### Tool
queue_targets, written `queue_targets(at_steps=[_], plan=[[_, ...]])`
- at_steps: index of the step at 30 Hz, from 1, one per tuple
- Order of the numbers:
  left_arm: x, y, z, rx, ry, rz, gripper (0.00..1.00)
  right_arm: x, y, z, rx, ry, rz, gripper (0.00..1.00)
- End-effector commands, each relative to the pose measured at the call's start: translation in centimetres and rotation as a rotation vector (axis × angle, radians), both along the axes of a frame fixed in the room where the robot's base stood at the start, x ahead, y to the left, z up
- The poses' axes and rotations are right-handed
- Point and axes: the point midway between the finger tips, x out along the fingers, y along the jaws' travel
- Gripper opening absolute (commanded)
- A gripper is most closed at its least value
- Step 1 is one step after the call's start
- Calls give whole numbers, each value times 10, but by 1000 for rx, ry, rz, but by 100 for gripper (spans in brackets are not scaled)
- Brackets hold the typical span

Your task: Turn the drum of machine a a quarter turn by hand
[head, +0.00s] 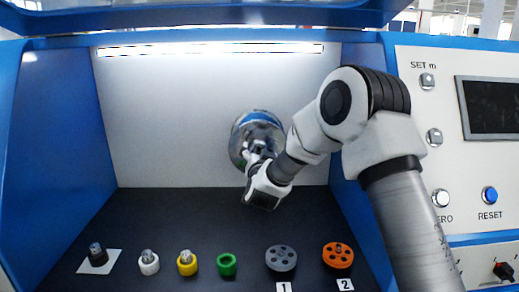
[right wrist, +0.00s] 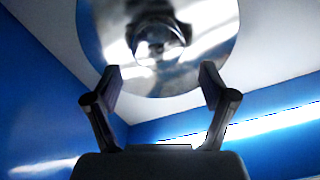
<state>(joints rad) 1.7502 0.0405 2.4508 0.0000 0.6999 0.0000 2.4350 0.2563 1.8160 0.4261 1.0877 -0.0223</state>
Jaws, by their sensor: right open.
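The drum (head: 243,128) is a shiny round metal disc with a blue band near its top, mounted on the white back wall of the machine's bay. My right arm reaches in from the right and partly covers it. My right gripper (head: 255,152) is in front of the drum's lower part. In the right wrist view the drum (right wrist: 205,25) fills the top middle, with a round hub at its centre. The two fingers of my right gripper (right wrist: 160,76) are spread, with nothing between them. I cannot tell whether a fingertip touches the drum. My left gripper is not in view.
The control panel (head: 450,150) is on the right.

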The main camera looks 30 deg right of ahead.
Motion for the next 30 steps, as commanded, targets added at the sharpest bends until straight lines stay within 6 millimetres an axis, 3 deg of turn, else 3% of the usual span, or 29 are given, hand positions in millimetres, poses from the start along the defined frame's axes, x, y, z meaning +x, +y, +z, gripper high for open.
queue_targets(at_steps=[6,13,20,30], plan=[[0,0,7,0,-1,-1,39,23,-14,-1,-1,3,1,83],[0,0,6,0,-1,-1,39,25,-15,-1,0,3,2,83],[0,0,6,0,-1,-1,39,24,-15,-2,0,3,2,1],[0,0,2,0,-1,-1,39,31,-15,-3,26,-15,2,0]])
